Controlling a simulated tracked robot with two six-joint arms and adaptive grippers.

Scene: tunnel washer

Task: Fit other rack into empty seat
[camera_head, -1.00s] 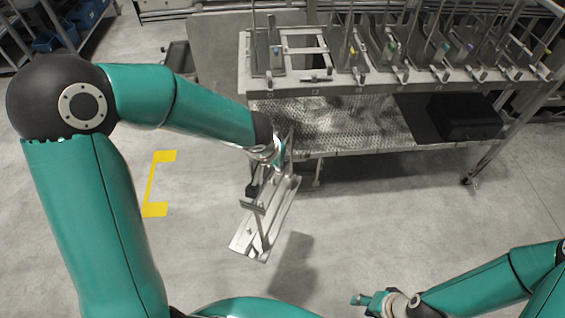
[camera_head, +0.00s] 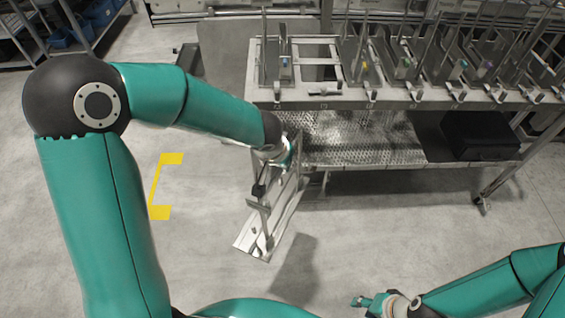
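A grey metal rack (camera_head: 284,212) with thin upright parts hangs tilted in front of the cart's left end. My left gripper (camera_head: 283,163) is shut on its upper end; the fingers are mostly hidden by the wrist and the rack. The rack is clear of the floor, its lower end toward me. The empty seat (camera_head: 318,89) is an open frame in the cart's top, between a rack (camera_head: 285,70) on its left and several seated racks (camera_head: 358,72) on its right. My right gripper (camera_head: 362,301) is low at the bottom, away from the cart, holding nothing visible; its finger gap is unclear.
The cart (camera_head: 400,104) has a perforated lower shelf (camera_head: 345,140) with a black box (camera_head: 480,133) at right. Yellow floor marks (camera_head: 160,212) lie left of the held rack. Shelving with blue bins (camera_head: 100,12) stands at back left. The floor before the cart is open.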

